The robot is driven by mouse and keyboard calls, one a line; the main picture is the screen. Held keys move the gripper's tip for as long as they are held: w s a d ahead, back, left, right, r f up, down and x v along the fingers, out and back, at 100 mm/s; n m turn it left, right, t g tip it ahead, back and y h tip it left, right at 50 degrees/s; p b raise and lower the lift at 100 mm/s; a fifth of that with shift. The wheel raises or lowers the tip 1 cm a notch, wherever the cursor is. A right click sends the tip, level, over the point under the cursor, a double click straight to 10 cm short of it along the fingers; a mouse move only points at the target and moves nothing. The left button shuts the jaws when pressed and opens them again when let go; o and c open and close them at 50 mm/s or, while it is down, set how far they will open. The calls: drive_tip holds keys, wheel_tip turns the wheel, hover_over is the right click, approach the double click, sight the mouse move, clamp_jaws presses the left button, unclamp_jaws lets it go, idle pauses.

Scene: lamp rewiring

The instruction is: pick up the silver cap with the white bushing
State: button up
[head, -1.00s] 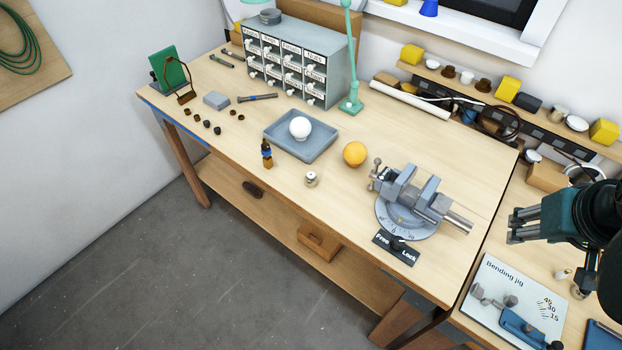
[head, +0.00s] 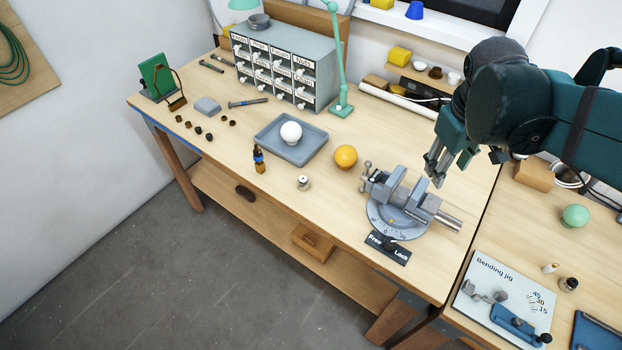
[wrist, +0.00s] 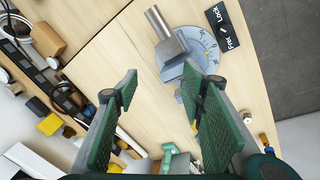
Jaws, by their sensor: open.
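The silver cap (head: 303,184), a small silver cylinder with a pale top, stands on the wooden bench near its front edge, between the amber bottle and the vise. A small silver piece (wrist: 247,117) that seems to be this cap shows beside the right finger in the wrist view. My gripper (head: 449,168) is open and empty, above the bench behind and to the right of the vise, well right of the cap.
The vise (head: 402,200) stands between my gripper and the cap. Nearby are an orange ball (head: 345,156), an amber bottle (head: 259,160) and a grey tray (head: 268,138) with a white globe. A green lamp (head: 338,60) rises behind.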

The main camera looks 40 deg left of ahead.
drive_tip(key=a+f+n, duration=0.1)
drive_tip(key=a, duration=0.3)
drive_tip(key=a+n, duration=0.1)
drive_tip(key=a, duration=0.3)
drive_tip(key=a+f+n+h+p, duration=0.1)
drive_tip(key=a, duration=0.3)
drive_tip(key=shift+w+f+g, duration=0.35)
drive_tip(key=shift+w+g, duration=0.05)
drive_tip(key=s+a+f+n+h, duration=0.1)
drive_tip(key=a+f+n, duration=0.1)
drive_tip(key=a, duration=0.3)
drive_tip(key=s+a+f+n, duration=0.1)
drive_tip(key=a+f, duration=0.1)
drive_tip(key=a, duration=0.3)
drive_tip(key=n+h+p, duration=0.2)
drive_tip(key=n, duration=0.3)
approach(303, 183)
drive_tip(key=shift+w+d+f, duration=0.1)
drive_tip(key=shift+w+d, duration=0.15)
drive_tip(key=shift+w, duration=0.2)
drive_tip(key=shift+w+d, duration=0.3)
drive_tip(key=shift+w, duration=0.2)
drive_tip(key=shift+s+a+f, duration=0.3)
drive_tip(key=shift+a, duration=0.1)
drive_tip(key=shift+f, duration=0.1)
drive_tip(key=shift+x, duration=1.2)
drive_tip(key=shift+d+f, duration=0.1)
drive_tip(key=shift+f, duration=0.05)
